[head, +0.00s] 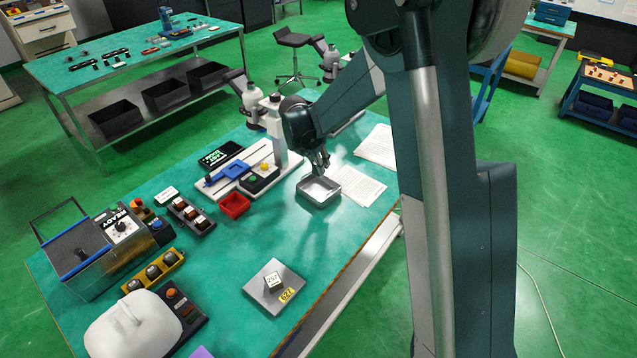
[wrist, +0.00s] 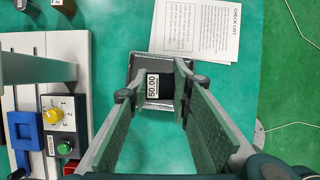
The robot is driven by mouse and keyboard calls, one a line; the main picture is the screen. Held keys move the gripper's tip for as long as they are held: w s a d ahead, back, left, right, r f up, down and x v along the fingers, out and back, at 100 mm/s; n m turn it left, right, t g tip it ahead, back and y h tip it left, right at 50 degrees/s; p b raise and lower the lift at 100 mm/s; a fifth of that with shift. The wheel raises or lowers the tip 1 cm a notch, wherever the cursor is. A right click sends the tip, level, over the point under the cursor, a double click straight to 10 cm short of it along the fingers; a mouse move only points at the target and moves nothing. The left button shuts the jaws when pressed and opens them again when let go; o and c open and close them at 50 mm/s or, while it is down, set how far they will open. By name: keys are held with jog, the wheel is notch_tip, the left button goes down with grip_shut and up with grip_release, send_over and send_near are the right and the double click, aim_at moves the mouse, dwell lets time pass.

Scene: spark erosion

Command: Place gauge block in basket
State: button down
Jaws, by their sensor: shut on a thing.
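The gauge block (wrist: 152,86) is a small dark block with a white label reading 50.00. It shows between my fingertips in the wrist view. My gripper (wrist: 160,92) is shut on it; the gripper also shows in the head view (head: 320,169), with its fingers pointing down. The basket seems to be the small grey metal tray (head: 318,193) on the green bench. My gripper is above it, and its rim (wrist: 142,59) shows around the block in the wrist view. The gap between block and tray floor cannot be judged, and the fingers hide part of the tray.
Printed sheets (head: 360,187) lie right of and behind the tray. A small microscope-like stand (head: 275,130) with a control box (head: 260,178) and a red bin (head: 235,205) are to its left. A metal plate with a small block (head: 272,285) lies nearer. Bench between is clear.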

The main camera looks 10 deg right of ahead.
dwell(0.3)
send_near(322, 189)
jog(key=shift+w+d+f+b, duration=0.25)
jog(key=shift+w+d+b, duration=0.15)
jog(key=shift+w+d, duration=0.2)
jog(key=shift+f, duration=1.85)
jog(key=shift+f+b, duration=0.15)
jog(key=shift+b, duration=0.25)
jog(key=c, duration=2.1)
grip_release()
jog(key=p+v, duration=0.1)
jog(key=v, duration=1.1)
jog(key=shift+p, duration=0.35)
